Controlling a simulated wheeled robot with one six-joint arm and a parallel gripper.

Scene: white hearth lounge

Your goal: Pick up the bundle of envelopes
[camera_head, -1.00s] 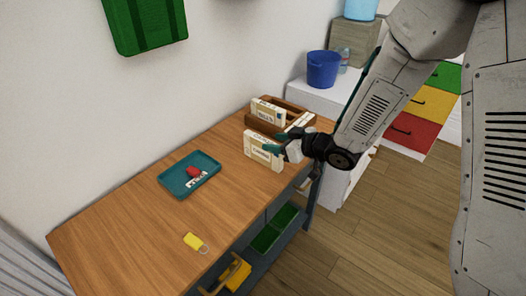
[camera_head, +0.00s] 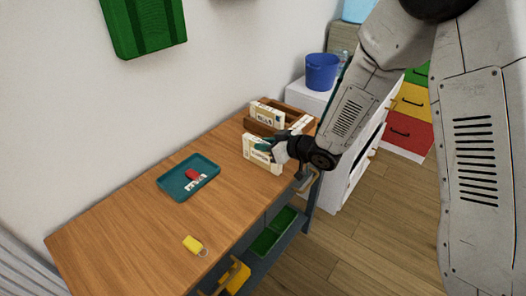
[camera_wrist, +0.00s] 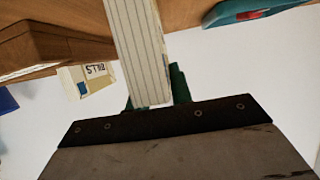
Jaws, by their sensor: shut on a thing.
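A cream bundle of envelopes (camera_head: 256,157) with dark print stands upright near the right end of the wooden table, in front of the wooden organizer. My gripper (camera_head: 266,146) has its teal fingers closed on it from the right and covers part of it. In the wrist view the lined edge of this bundle (camera_wrist: 138,45) rises between the teal fingers (camera_wrist: 152,92). I cannot tell whether its base touches the table. A second bundle with printed letters (camera_head: 267,114) stands in the organizer and also shows in the wrist view (camera_wrist: 88,77).
The wooden organizer (camera_head: 291,106) sits close behind the gripper, with more pale envelopes at its right. A teal tray (camera_head: 170,181) holds a red object and a card. The table middle is clear. A blue bucket (camera_head: 321,71) stands behind.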

